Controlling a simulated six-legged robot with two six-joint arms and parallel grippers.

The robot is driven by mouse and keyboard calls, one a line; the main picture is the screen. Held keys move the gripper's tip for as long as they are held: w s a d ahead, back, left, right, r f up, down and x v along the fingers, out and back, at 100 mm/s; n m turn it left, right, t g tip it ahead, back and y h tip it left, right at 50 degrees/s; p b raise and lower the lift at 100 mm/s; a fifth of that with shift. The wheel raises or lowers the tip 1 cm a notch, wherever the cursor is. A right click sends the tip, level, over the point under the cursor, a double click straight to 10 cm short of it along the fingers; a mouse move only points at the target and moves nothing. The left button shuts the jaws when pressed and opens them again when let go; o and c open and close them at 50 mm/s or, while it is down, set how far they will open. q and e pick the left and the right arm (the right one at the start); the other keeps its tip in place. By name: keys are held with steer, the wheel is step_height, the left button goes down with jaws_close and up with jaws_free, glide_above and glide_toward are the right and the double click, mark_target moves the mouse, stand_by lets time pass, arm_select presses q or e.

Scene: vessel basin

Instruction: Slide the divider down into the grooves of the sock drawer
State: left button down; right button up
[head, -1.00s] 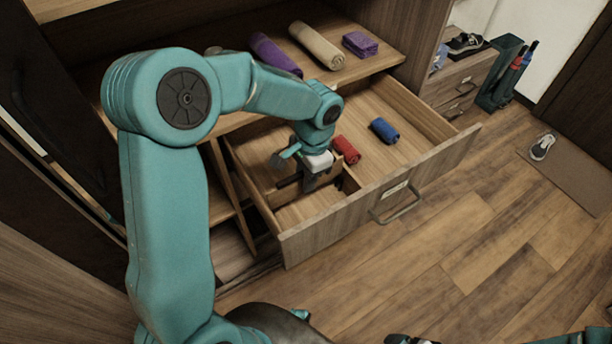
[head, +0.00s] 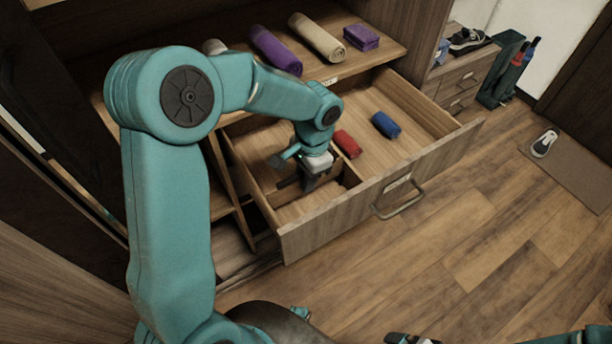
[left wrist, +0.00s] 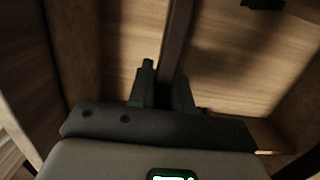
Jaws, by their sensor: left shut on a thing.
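The sock drawer (head: 378,198) is pulled open, its front panel toward me. My left gripper (head: 308,184) reaches down inside its left part. In the left wrist view the left gripper (left wrist: 162,92) is shut on the divider (left wrist: 176,40), a thin dark board running away between the fingers above the drawer floor. My right gripper (head: 410,339) barely shows at the bottom edge.
A blue rolled sock (head: 385,125) lies in the drawer's right part. Purple (head: 275,50) and beige (head: 316,37) rolls and a folded purple cloth (head: 361,37) lie on the shelf above. A shoe (head: 544,143) rests on a mat at right. The floor before the drawer is clear.

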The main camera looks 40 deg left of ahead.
arm_select(q)
steer(key=shift+f+b, duration=1.4)
steer(key=shift+f, duration=0.55)
steer(key=c, duration=1)
jaws_free()
steer(key=shift+o, duration=0.2)
steer(key=shift+r, duration=0.15)
steer(key=r+p, duration=0.1)
steer(key=r, duration=0.4)
steer(key=w+r+p, duration=0.1)
steer(key=r, duration=0.4)
steer(key=r+p, duration=0.1)
steer(key=r, duration=0.5)
steer(key=shift+w+d, duration=0.4)
steer(key=shift+r, duration=0.1)
